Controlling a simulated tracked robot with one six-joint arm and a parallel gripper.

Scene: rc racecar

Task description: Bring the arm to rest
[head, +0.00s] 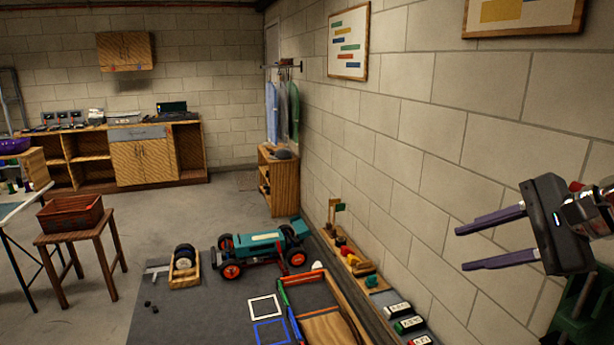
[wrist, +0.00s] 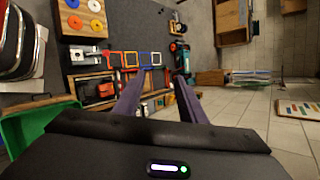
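My gripper (head: 492,243) is at the right of the head view, raised in front of the block wall. Its two purple fingers point left and stand apart with nothing between them. In the wrist view the fingers (wrist: 158,104) also show spread and empty, above the mat and the wall's foot. Part of my arm is cut off at the right edge of the head view.
A teal racecar (head: 262,246) with orange wheels sits on the dark mat (head: 200,315). A wooden box of wheels (head: 185,268) is beside it. A tray with coloured edges (head: 325,318) lies nearer. A stool (head: 85,245) bears a red crate (head: 70,213). The wall (head: 420,130) is close to my gripper.

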